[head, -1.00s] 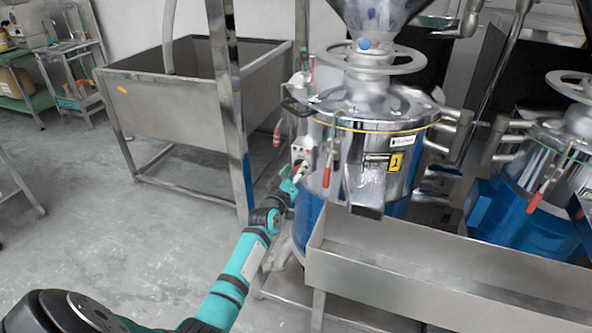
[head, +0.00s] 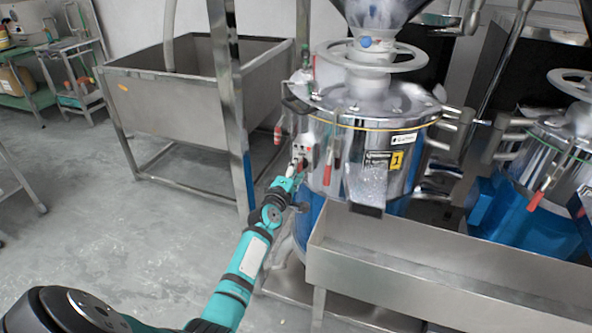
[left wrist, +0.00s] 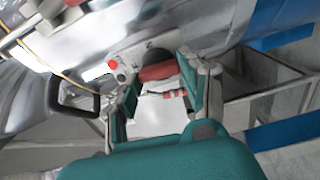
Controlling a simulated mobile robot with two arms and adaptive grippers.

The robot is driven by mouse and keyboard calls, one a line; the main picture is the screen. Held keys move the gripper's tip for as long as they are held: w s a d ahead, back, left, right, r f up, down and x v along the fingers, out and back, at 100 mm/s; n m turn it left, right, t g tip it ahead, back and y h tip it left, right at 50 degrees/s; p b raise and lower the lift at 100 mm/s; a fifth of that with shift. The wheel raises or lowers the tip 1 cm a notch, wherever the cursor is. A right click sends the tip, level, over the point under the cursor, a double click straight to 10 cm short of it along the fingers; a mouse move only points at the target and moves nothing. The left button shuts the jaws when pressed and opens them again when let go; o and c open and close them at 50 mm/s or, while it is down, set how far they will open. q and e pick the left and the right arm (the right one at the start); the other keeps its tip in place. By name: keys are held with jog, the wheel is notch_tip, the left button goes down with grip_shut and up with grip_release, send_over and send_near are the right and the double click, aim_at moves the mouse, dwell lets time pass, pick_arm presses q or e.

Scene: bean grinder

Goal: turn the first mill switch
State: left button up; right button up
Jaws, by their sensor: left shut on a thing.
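The first mill (head: 375,140) is the shiny steel drum on a blue base right of centre in the head view. Its switch box (head: 302,148) is on the drum's left front side; in the left wrist view a round red button (left wrist: 113,64) shows there. My left gripper (head: 297,172) is at this box, below its face. In the left wrist view the gripper (left wrist: 160,80) has its fingers on either side of a red piece by the box, shut on what appears to be the switch. The fingers partly hide it. My right gripper is not in view.
A red-handled clamp (head: 327,172) hangs just right of the switch box. A steel trough (head: 420,265) stands in front of the mill. A steel post (head: 232,110) and a sink (head: 180,95) are to the left. A second mill (head: 540,190) stands at right.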

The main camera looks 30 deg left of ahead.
pick_arm(q)
jog(key=shift+n, duration=0.6)
jog(key=o, duration=1.2)
jog(key=shift+s, duration=0.15)
jog(key=v, duration=1.1)
jog(key=shift+s+d, duration=0.2)
jog(key=shift+s, duration=0.2)
